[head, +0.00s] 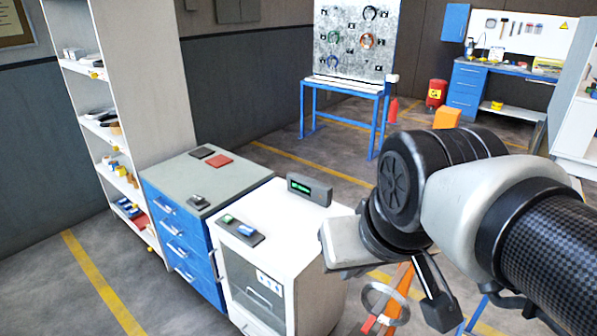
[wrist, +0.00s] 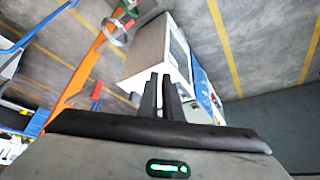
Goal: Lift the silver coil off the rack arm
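The silver coil (head: 385,303) is a thin grey ring near the bottom centre of the head view, in front of an orange post. It hangs at the orange rack's red-orange arm (head: 369,324). In the wrist view the coil (wrist: 114,32) shows at upper left, around or against the arm; I cannot tell exactly how it sits. My gripper (wrist: 160,76) has its two dark fingers close together with nothing between them. In the head view my gripper (head: 440,308) hangs to the right of the coil, apart from it. The lower rack is cut off.
A white cabinet (head: 310,235) with a small display (head: 309,190) stands left of the coil, beside a blue drawer unit (head: 180,240). A pegboard (head: 355,40) with several coils stands at the back. Grey floor lies open between.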

